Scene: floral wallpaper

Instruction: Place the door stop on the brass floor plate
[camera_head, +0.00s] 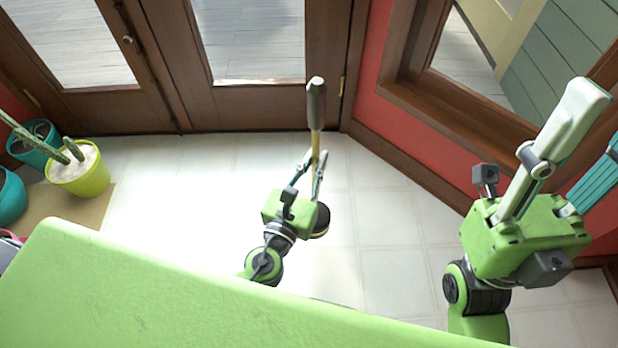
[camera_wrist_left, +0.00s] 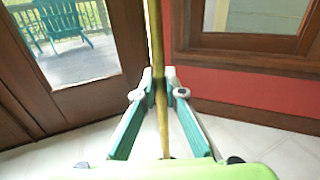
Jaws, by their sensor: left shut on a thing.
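The door stop (camera_head: 316,102) is a tall, thin brass rod with a dark grip on top. My left gripper (camera_head: 315,163) is shut on the rod below the grip, and the rod stands close to upright. In the left wrist view the rod (camera_wrist_left: 155,40) runs between the closed fingers (camera_wrist_left: 159,82). A dark round base with a pale brass-coloured edge (camera_head: 321,222) shows beside the left gripper's body, partly hidden by it. I cannot tell a separate floor plate from that edge. My right gripper (camera_head: 602,120) is open and empty at the right, its fingers spread.
Glazed wooden doors (camera_head: 170,60) stand behind, and a red wall with a window (camera_head: 480,50) is at the right. Potted cacti (camera_head: 78,170) stand on a brown mat (camera_head: 60,212) at the left. The pale tiled floor (camera_head: 190,190) between is clear.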

